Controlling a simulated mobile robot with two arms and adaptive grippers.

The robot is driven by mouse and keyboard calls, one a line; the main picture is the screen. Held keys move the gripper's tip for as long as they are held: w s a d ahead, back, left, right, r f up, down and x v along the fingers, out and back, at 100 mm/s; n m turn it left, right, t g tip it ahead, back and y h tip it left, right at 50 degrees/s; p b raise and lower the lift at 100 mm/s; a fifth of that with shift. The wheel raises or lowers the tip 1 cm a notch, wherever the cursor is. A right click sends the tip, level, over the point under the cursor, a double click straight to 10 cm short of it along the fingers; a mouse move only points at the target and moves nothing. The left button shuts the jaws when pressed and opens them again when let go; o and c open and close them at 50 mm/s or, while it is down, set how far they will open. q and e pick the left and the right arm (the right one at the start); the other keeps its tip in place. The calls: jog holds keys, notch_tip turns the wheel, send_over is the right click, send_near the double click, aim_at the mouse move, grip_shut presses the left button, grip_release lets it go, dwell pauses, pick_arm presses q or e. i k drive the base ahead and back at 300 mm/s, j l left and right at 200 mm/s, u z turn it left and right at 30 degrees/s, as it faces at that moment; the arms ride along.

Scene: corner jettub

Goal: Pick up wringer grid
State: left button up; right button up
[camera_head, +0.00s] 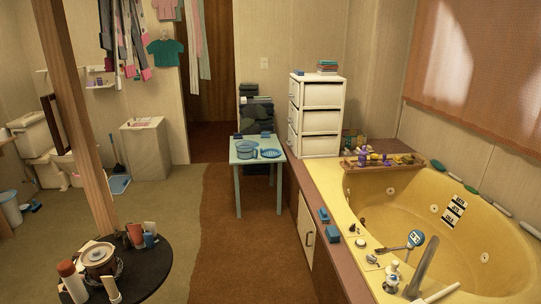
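A small pale blue-green table (243,160) stands past the middle of the room, left of the tub counter. A flat, round blue piece with a grid-like surface (270,153) lies at the right front of its top; it looks like the wringer grid. A blue bucket (247,148) stands just left of it, very close; I cannot tell whether they touch. Small dark blue items lie along the table's back edge. Neither of my grippers is in view.
A brown carpet strip (245,250) leads clear up to the table. A wooden post (76,120) and a dark round table (135,272) with pots and cups stand at left. The yellow tub (430,215) and its counter bound the right. White drawers (320,115) stand behind.

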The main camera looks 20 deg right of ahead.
aim_at(271, 152)
jog(key=u, duration=0.45)
jog(key=i+j+u, duration=0.1)
jog(key=u, duration=0.8)
jog(key=i+u, duration=0.15)
jog(key=u, duration=0.75)
jog(key=i+l+u, duration=0.1)
jog(key=u, duration=0.85)
jog(key=l+u, duration=0.15)
jog(key=u, duration=0.3)
jog(key=l+z, duration=0.1)
jog(key=l, duration=0.3)
jog(key=i+l+z, duration=0.1)
jog(key=l, duration=0.3)
jog(key=i+l, duration=0.1)
jog(key=l, duration=0.3)
jog(key=k+l+z, duration=0.2)
jog(key=l+z, duration=0.15)
jog(key=l, duration=0.3)
jog(key=k+l+z, duration=0.1)
jog(key=l+z, duration=0.3)
jog(key=l, duration=0.3)
jog(key=l+z, duration=0.35)
jog(key=l, duration=1.25)
jog(key=i+l, duration=0.15)
jog(key=l, duration=1.6)
jog(key=l+z, duration=0.4)
jog(key=i+l+z, duration=0.1)
jog(key=l+z, duration=0.25)
jog(key=i+l+z, duration=0.1)
jog(key=l+z, duration=0.3)
